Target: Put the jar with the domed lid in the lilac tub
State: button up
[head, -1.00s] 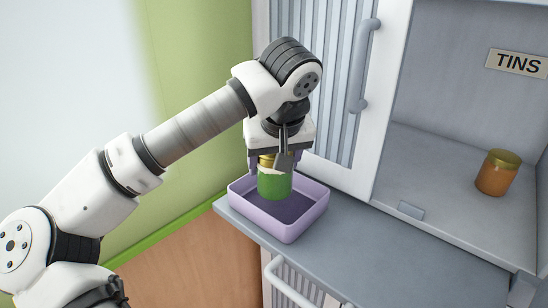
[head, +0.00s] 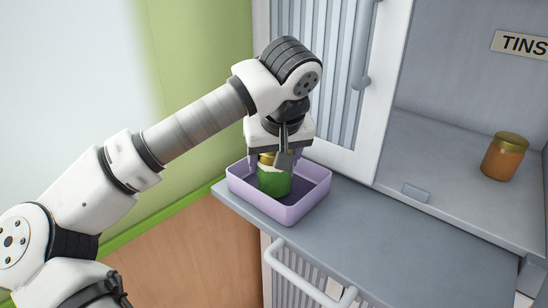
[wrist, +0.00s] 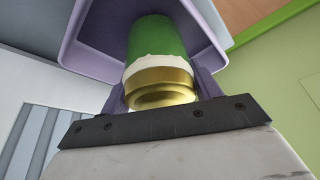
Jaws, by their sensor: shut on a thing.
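A green jar (head: 274,182) with a pale band and a gold lid is held by my gripper (head: 275,160). The jar is upright, inside the outline of the lilac tub (head: 291,213), with its lower part behind the tub's front wall. The wrist view shows the jar (wrist: 155,40) and its gold lid (wrist: 160,82) between my fingers, with the tub (wrist: 85,42) around and beyond it. I cannot tell whether the jar's base touches the tub floor. The lid's top is mostly hidden by my gripper in the head view.
The tub stands on the left end of a grey counter (head: 400,255). An orange jar with a gold lid (head: 505,157) stands in the open cupboard at right, below a sign reading TINS (head: 525,45). A ribbed door (head: 325,70) is just behind the tub.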

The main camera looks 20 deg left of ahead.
jog(key=shift+f+b, duration=0.35)
jog(key=shift+f, duration=0.05)
jog(key=o, duration=1.3)
jog(key=b+v, duration=0.1)
jog(key=v, duration=1.3)
jog(key=shift+f, duration=0.1)
